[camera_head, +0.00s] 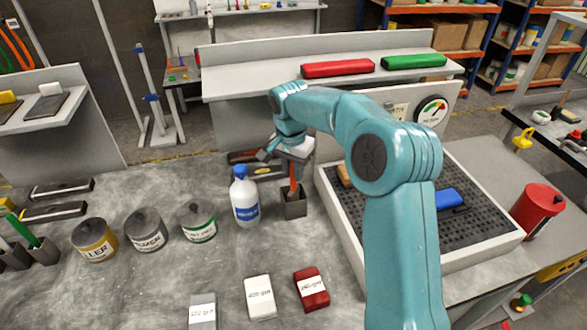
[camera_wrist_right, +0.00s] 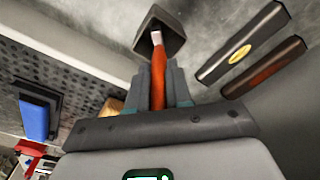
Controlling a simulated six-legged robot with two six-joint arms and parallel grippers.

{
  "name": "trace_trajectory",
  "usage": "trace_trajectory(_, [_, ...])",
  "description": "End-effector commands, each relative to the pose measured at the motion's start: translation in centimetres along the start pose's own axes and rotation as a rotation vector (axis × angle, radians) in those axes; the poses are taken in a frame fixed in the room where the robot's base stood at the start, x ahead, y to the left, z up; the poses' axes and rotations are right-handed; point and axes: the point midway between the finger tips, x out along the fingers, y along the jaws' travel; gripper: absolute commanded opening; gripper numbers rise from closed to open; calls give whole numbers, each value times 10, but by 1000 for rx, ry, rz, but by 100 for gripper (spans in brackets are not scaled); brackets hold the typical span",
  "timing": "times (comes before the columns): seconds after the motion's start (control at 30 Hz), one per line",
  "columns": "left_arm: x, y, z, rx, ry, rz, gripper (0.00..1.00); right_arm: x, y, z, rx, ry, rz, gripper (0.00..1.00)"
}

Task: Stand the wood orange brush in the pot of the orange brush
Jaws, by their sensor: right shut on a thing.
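My right gripper (camera_head: 292,160) is shut on the orange brush (camera_head: 293,178), which it holds upright by the handle. The square grey pot (camera_head: 294,208) stands on the table directly below the gripper. In the right wrist view the brush (camera_wrist_right: 158,78) runs between the fingers (camera_wrist_right: 158,92), and its pale lower end lies within the mouth of the pot (camera_wrist_right: 174,47). How deep it reaches is hidden, and I cannot tell whether it touches the bottom. My left gripper is not in view.
A white bottle with a blue cap (camera_head: 245,200) stands close left of the pot. A perforated tray (camera_head: 350,235) lies close right, holding a blue block (camera_head: 449,199). Several tins (camera_head: 146,230) and sanding blocks (camera_head: 260,297) stand left and in front. A green brush (camera_head: 22,230) stands far left.

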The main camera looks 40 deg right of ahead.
Motion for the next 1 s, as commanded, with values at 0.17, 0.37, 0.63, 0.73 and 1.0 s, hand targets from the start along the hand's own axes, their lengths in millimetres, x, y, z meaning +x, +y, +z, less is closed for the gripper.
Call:
trace_trajectory(0.17, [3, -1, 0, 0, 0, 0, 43, 5, 0, 0, 0, 0, 0, 0])
trace_trajectory(0.37, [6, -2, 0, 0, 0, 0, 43, 8, 0, 1, 0, 0, 1, 0])
trace_trajectory(0.63, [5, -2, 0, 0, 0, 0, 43, 8, 0, 1, 0, 0, 0, 0])
trace_trajectory(0.73, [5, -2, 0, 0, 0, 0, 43, 8, 0, 1, 0, 0, 0, 49])
trace_trajectory(1.0, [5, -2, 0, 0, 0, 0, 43, 8, 0, 1, 0, 0, 0, 49])
